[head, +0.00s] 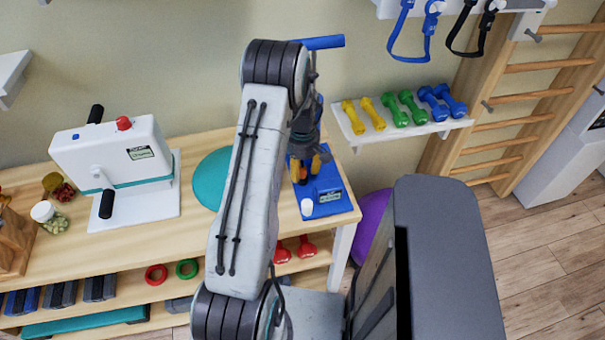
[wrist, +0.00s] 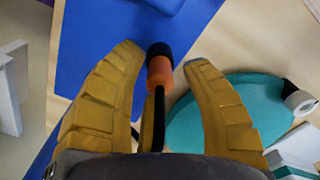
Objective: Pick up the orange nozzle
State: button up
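The orange nozzle (wrist: 160,72) has a black end and a thin black part running from it toward my palm. In the wrist view it lies between the yellow fingers of my gripper (wrist: 165,57), with a gap on either side near the tips. In the head view my gripper (head: 309,163) is low over the blue mat (head: 335,208) at the table's right end, with a bit of orange (head: 303,173) showing by the fingers. The gripper is open. My arm and fingers hide most of the nozzle there, and I cannot tell its exact height above the mat.
A blue box (head: 328,189) and a white cylinder (head: 307,207) are on the mat beside my gripper. A teal disc (head: 211,180) lies left of it. A shelf with dumbbells (head: 403,125) is behind to the right. A white machine (head: 112,155) stands on the table's left.

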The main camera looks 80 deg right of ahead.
grip_shut()
dwell(0.3)
jog(key=shift+r, duration=0.1)
